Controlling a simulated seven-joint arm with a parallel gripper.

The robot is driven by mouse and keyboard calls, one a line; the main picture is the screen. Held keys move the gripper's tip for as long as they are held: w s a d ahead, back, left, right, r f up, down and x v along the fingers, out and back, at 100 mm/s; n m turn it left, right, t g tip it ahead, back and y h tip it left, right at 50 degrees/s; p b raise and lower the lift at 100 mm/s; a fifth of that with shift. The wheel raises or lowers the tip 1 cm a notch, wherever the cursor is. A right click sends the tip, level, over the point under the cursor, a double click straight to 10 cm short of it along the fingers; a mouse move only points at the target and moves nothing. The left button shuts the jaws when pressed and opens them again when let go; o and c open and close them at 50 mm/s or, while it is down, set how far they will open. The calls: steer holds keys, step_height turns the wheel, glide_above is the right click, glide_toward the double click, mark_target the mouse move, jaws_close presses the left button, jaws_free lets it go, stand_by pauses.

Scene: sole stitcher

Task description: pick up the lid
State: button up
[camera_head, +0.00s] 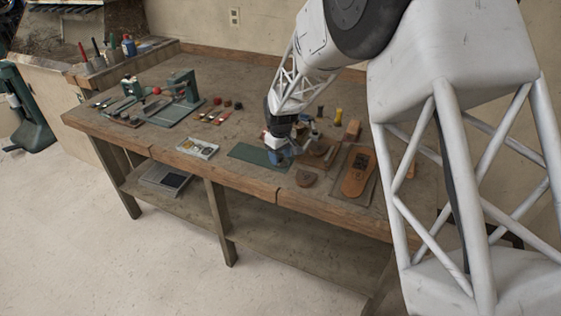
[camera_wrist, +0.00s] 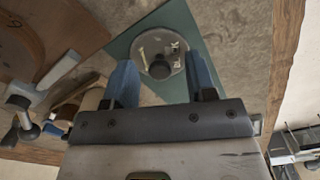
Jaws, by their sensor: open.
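The lid (camera_wrist: 154,48) is a round, see-through disc with a dark knob (camera_wrist: 160,68) at its middle and letters on it. It shows in the wrist view, over a green mat (camera_wrist: 194,30). My gripper (camera_wrist: 161,72) is open, with one blue finger to each side of the knob in the picture. I cannot tell whether the fingers touch the lid, and they hold nothing that I can see. In the head view my gripper (camera_head: 280,153) is low over the right end of the green mat (camera_head: 248,153) and hides the lid.
A small white tray (camera_head: 197,148) lies to the left. A green stand (camera_head: 181,89) is farther left. A hammer (camera_wrist: 50,82) shows in the wrist view.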

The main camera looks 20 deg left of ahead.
mark_target(281, 157)
stand_by(0.4)
jaws_close()
steer(key=shift+r, duration=0.15)
steer(key=shift+r, duration=1.4)
steer(key=shift+s+d+r, duration=0.15)
steer(key=shift+r, duration=0.15)
steer(key=s+d, duration=0.3)
steer(key=s, duration=0.1)
steer(key=s+d+r, duration=0.1)
steer(key=s+d, duration=0.2)
steer(key=s, duration=0.1)
steer(key=s+d, duration=0.3)
steer(key=s, duration=0.1)
steer(key=shift+s+d+r, duration=0.2)
steer(key=shift+d, duration=0.05)
steer(key=shift+w+a, duration=0.1)
